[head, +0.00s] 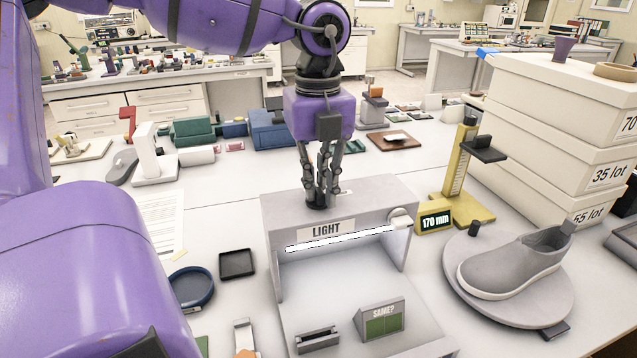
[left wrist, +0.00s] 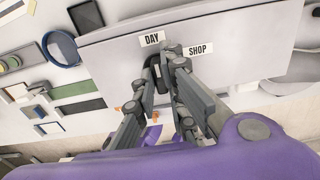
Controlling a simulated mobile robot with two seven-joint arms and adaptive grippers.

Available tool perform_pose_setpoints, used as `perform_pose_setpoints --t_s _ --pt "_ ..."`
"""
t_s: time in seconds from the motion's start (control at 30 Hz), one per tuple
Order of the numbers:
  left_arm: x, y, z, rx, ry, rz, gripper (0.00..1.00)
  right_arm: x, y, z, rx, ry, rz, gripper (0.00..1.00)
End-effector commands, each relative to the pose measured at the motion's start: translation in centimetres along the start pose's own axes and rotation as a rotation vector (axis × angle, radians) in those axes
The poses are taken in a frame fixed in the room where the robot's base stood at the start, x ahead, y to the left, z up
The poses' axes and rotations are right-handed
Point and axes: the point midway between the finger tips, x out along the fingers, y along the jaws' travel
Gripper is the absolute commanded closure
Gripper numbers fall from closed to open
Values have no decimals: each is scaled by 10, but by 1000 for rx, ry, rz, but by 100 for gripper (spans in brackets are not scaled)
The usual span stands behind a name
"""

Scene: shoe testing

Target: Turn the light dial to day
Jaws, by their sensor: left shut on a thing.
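The light box (head: 285,215), a grey booth marked LIGHT with a lit white tube (head: 340,239) under its front edge, stands in the middle of the table. My left gripper (head: 322,188) points down onto the box top and is shut on the dark light dial (head: 318,205). In the left wrist view the fingers (left wrist: 168,68) close around the dial and hide much of it. A DAY label (left wrist: 152,39) and a SHOP label (left wrist: 198,50) lie on the box top close to the dial. I cannot tell which label the dial points to. My right gripper is not in view.
A grey shoe (head: 513,264) sits on a round turntable (head: 480,290) at right. A yellow height gauge (head: 455,175) reading 170 mm and stacked white boxes (head: 545,120) stand behind it. A blue dish (head: 191,286) and a black tray (head: 237,263) lie left of the box.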

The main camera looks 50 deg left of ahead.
Motion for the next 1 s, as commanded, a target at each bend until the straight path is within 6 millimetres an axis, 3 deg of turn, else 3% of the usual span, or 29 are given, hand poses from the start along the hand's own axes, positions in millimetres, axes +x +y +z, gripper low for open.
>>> perform_pose_setpoints --t_s 0.53,0.57,0.7,1.0 --pt "-1 0 0 -29 -2 -2 100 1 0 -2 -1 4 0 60" --pt "-1 0 0 -29 -2 -2 88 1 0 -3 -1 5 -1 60" --pt "-1 0 0 -28 -1 -1 70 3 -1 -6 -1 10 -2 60" --pt "-1 0 0 -26 -1 -1 70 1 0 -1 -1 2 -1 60"
